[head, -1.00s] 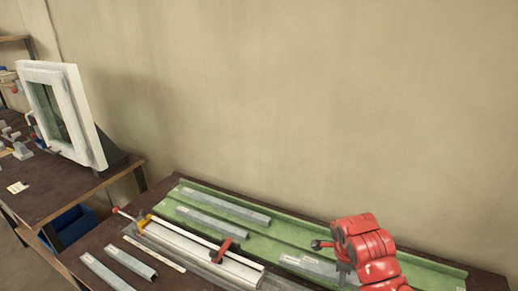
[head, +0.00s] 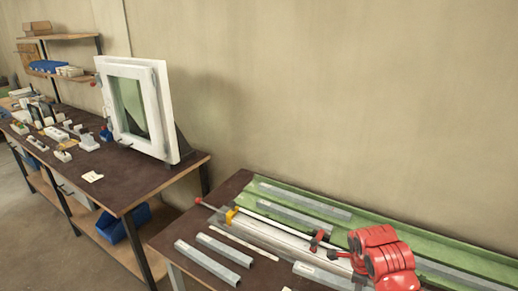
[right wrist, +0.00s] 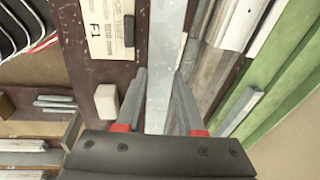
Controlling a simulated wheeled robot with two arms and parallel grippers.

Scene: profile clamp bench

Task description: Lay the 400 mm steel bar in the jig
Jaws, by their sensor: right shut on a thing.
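My right gripper (right wrist: 160,75) is shut on a long grey steel bar (right wrist: 165,40), which runs away between its fingers in the right wrist view. In the head view my red right arm is over the bench's right part and hides the fingers. A grey bar end (head: 318,273) shows left of the arm; I cannot tell if it is the held bar. The jig (head: 275,235), a pale rail with a red-handled clamp and yellow block, lies left of and behind the arm. It seems to show in the right wrist view (right wrist: 232,30), right of the bar, apart from it. My left gripper is not visible.
More grey bars lie on the bench front (head: 207,263) and in the green tray (head: 440,252) along the wall. A marked card (right wrist: 110,30) and a white block (right wrist: 106,101) lie left of the held bar. A white window frame (head: 165,110) stands on the left bench.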

